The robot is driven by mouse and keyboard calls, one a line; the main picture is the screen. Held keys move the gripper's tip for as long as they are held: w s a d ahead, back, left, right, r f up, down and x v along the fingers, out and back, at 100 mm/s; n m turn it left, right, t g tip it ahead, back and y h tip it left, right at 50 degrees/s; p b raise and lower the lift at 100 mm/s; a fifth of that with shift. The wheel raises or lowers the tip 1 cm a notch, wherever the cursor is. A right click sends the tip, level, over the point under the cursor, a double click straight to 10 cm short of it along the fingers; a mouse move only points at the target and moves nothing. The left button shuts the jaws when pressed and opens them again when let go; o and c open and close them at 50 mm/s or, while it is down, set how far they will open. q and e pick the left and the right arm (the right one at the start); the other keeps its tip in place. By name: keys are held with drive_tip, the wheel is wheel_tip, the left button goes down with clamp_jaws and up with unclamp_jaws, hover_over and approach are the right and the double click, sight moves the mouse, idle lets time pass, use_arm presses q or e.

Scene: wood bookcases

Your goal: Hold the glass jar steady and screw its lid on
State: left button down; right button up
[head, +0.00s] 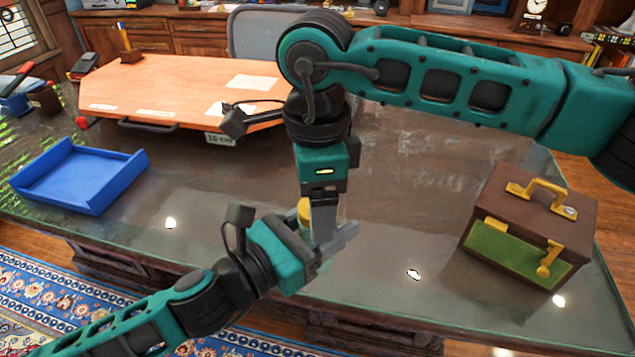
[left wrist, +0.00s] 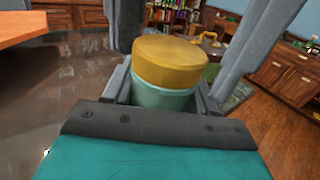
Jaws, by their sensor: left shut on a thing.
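The glass jar (left wrist: 165,97), pale green, stands upright in my left gripper (head: 325,246), which is shut on it. The jar is mostly hidden in the head view. The gold lid (left wrist: 170,58) rests level on the jar's mouth; a bit of the lid shows beside a finger in the head view (head: 304,209). How tightly it is threaded cannot be told. My right gripper (head: 323,218) points straight down over the jar. In the left wrist view its two grey fingers stand on either side of the lid, apart from it, so it looks open.
The dark glossy desk (head: 400,210) lies below. A blue tray (head: 75,180) is at left, an orange-brown board (head: 180,85) at the back left. A brown box with gold handle (head: 535,215) stands at right. The desk between jar and box is clear.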

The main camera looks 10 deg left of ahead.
drive_tip(key=c, duration=1.1)
drive_tip(key=o, duration=1.3)
wheel_tip(320, 180, up, 12)
